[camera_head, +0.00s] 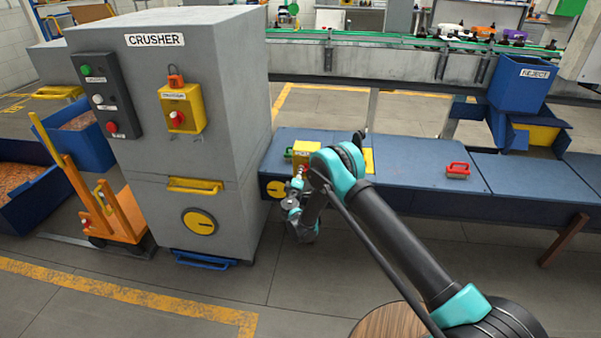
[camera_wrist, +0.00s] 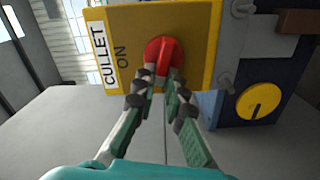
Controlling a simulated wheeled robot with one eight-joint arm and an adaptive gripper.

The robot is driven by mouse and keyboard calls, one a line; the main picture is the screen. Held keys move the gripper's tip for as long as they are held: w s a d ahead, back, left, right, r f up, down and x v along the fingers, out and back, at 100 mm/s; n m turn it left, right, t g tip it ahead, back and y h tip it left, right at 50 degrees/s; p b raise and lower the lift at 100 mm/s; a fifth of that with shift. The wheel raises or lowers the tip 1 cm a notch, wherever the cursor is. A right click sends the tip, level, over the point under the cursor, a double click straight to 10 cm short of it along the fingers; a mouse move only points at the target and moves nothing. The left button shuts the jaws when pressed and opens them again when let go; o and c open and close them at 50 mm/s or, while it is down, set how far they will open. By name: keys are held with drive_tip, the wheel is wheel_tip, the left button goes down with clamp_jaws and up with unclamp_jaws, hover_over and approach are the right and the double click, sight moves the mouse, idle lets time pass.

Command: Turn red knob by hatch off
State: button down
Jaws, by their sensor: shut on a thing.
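A red knob (camera_wrist: 163,53) sits on a yellow box (camera_wrist: 196,30) labelled CULLET, with the word ON beside the knob in the wrist view. My gripper (camera_wrist: 163,78) is shut on this knob, one finger on each side of its raised grip. In the head view my gripper (camera_head: 297,184) is in front of the yellow box (camera_head: 303,150) at the left end of the blue bench. The knob is mostly hidden there. A round yellow dial (camera_wrist: 258,101) with a dark mark is on the blue panel right of the box; it also shows in the head view (camera_head: 275,189).
The grey crusher (camera_head: 230,90) stands to the left with its own red knob (camera_head: 177,118) on a yellow box. A red-handled object (camera_head: 458,170) lies on the blue bench (camera_head: 410,165). An orange trolley (camera_head: 120,214) stands farther left. Floor in front is open.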

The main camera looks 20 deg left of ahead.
drive_tip(key=shift+s+a+f+n, duration=0.1)
drive_tip(key=shift+f+n, duration=0.05)
drive_tip(key=shift+n, duration=0.6)
drive_tip(key=shift+f+n, duration=0.15)
drive_tip(key=shift+n, duration=0.6)
drive_tip(key=c, duration=1.6)
unclamp_jaws()
drive_tip(key=v, duration=0.7)
drive_tip(key=shift+s, duration=0.25)
